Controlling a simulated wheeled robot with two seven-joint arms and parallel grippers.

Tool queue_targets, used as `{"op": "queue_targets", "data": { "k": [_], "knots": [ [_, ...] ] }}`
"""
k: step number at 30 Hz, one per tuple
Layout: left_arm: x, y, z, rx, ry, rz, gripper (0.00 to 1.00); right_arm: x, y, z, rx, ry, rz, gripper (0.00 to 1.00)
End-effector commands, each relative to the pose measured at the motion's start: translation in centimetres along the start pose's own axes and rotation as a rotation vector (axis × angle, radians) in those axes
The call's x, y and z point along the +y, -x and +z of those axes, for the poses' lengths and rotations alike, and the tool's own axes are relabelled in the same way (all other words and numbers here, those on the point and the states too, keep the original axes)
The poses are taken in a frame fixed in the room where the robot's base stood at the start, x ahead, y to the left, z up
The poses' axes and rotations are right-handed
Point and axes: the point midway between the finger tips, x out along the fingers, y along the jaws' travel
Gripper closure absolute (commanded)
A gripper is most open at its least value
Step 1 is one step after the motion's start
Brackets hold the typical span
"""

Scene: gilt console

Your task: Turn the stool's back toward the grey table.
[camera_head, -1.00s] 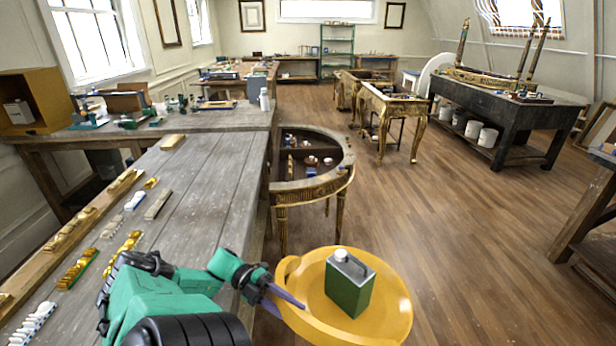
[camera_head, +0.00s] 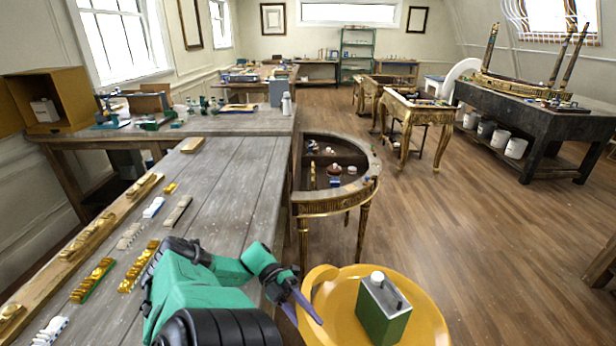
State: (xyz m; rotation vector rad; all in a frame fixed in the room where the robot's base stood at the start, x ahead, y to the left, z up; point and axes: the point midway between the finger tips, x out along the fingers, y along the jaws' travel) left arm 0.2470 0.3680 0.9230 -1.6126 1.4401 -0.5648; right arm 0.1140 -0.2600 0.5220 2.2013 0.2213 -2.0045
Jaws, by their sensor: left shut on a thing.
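The yellow stool (camera_head: 427,318) has a round seat, with its raised, curved back (camera_head: 318,276) on the left side, facing the grey table. The stool's lower part is out of frame. A green can (camera_head: 383,318) with a grey top and white cap stands on the seat. My left gripper (camera_head: 304,307) is shut on the stool's back at its left edge, with one purple finger showing across it. The grey table (camera_head: 225,180) is the long plank-topped bench on the left, beside my left arm. My right gripper is not in view.
A half-round gilt console (camera_head: 335,196) stands just beyond the stool, close to the grey table's edge. Gilt and white carved pieces lie on the table. A dark workbench (camera_head: 535,120) stands at the far right. The wooden floor (camera_head: 480,230) right of the stool is clear.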

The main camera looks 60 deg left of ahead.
Motion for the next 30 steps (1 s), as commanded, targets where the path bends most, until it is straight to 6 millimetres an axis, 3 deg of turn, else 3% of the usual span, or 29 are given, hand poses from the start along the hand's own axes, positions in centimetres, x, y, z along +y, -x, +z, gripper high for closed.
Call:
{"op": "queue_targets", "data": {
  "k": [7,8,9,10,20,30],
  "knots": [
    [0.1,0.0,0.0,-0.001,0.003,0.004,1.0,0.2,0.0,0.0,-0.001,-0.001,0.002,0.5],
    [0.1,0.0,0.0,-0.001,0.003,0.004,0.53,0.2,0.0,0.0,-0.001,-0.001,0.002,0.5],
    [0.1,0.0,0.0,-0.001,0.003,0.004,0.37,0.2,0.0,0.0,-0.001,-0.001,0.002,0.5],
    [0.1,0.0,0.0,-0.001,0.003,0.004,0.31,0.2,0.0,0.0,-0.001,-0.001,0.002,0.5],
    [0.1,0.3,0.1,-0.002,0.001,0.002,0.31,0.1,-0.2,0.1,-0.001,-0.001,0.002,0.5],
    [0.7,6.5,0.4,-0.004,0.002,0.004,0.31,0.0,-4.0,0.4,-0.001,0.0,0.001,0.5]
  ]
}}
